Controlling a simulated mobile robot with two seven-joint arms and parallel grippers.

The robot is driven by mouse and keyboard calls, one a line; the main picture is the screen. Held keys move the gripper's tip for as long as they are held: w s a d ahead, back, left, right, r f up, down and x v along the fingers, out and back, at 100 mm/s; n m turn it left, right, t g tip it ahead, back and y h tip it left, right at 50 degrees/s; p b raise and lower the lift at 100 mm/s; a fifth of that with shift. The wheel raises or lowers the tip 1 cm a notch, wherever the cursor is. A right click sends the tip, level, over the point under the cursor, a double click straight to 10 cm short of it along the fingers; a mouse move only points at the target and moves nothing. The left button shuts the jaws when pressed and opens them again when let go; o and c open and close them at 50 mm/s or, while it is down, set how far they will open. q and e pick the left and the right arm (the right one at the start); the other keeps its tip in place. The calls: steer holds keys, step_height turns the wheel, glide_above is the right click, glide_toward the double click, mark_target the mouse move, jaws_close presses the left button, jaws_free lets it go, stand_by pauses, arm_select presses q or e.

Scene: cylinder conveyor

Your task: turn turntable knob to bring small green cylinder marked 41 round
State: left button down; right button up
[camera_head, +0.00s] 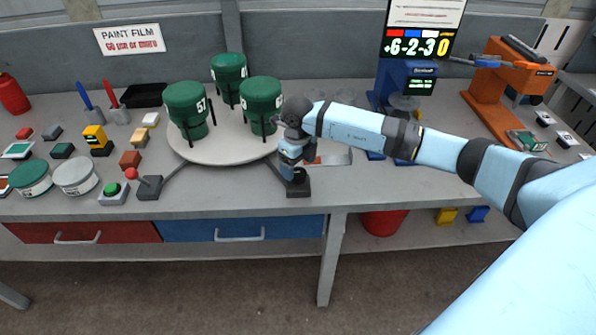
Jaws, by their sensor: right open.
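The turntable is a pale round disc (222,153) on the bench, left of centre. Three green cylinders stand on it in dark holders: a left one (187,103) whose mark looks like 57, a back one (229,69) and a right one (260,93). The marks on the back and right ones are too small to read, so I cannot tell which is 41. My right gripper (294,173) is open, pointing down at a black knob unit (298,190) at the disc's front right. It partly hides the knob; contact is unclear. My left gripper is out of view.
An orange machine (490,80) and a blue display stand (405,80) are at the right. The bench's front right is clear.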

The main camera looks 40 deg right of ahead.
mark_target(298, 172)
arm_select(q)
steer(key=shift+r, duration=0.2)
arm_select(e)
steer(key=shift+f, duration=1.8)
steer(key=c, duration=0.9)
